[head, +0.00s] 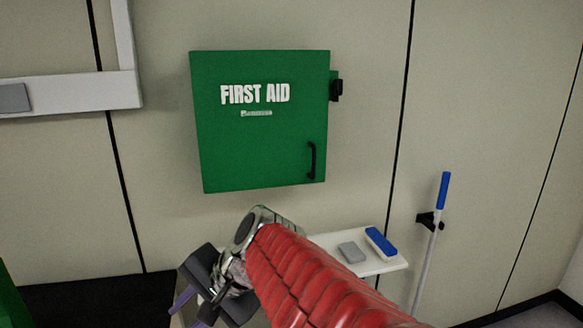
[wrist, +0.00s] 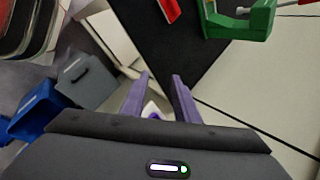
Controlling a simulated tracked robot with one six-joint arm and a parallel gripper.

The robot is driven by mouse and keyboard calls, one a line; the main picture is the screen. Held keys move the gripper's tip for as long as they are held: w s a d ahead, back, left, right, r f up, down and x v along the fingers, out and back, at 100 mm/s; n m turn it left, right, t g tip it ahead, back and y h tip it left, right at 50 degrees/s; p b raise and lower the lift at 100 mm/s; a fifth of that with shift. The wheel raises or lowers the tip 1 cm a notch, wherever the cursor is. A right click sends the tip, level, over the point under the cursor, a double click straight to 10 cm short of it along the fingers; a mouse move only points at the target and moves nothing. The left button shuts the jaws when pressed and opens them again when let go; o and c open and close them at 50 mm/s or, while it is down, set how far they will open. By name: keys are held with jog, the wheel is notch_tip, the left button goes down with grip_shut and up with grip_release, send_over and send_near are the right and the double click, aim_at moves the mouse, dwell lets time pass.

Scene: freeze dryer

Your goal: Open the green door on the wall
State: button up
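The green door (head: 262,145) of a wall cabinet marked FIRST AID is in the upper middle of the head view and looks shut. A black upright handle (head: 311,160) is at its lower right, and a black latch (head: 336,90) is on the cabinet's right side. My gripper (head: 192,308) is below and to the left of the handle, well apart from the door, pointing downward. In the wrist view its two purple fingers (wrist: 161,78) are apart with nothing held between them. The door is not recognisable in the wrist view.
A white shelf (head: 385,267) below the cabinet holds a grey block (head: 351,252) and a blue-topped eraser-like block (head: 380,241). A blue-handled pole (head: 432,235) hangs at right. The wrist view shows a blue bin (wrist: 40,110), a grey box (wrist: 87,82) and a green object (wrist: 245,22).

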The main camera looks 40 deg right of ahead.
jog(key=w+d+r+m+t, duration=0.35)
jog(key=w+d+m, duration=0.25)
jog(key=d+m, duration=0.2)
jog(key=s+d+r+m+t+h, duration=0.2)
jog(key=d+m, duration=0.4)
jog(key=d, duration=0.3)
jog(key=s+d+r+m+t+h, duration=0.2)
jog(key=s+d+r+m+h, duration=0.2)
jog(key=d, duration=0.6)
jog(key=s+d+r+m+t+h, duration=0.2)
jog(key=s+d+r+m+h, duration=0.2)
jog(key=s+d+r+m, duration=0.2)
jog(key=s+d+m, duration=0.1)
jog(key=d+m, duration=0.1)
jog(key=d, duration=0.1)
jog(key=shift+d+t, duration=0.25)
jog(key=shift+t, duration=0.1)
jog(key=shift+w, duration=0.2)
send_near(317, 165)
jog(key=w+a+r, duration=0.1)
jog(key=w+r, duration=0.1)
jog(key=w, duration=0.3)
jog(key=shift+w+r, duration=0.15)
jog(key=shift+w, duration=0.05)
jog(key=shift+c, duration=0.5)
jog(key=shift+a, duration=0.1)
grip_shut()
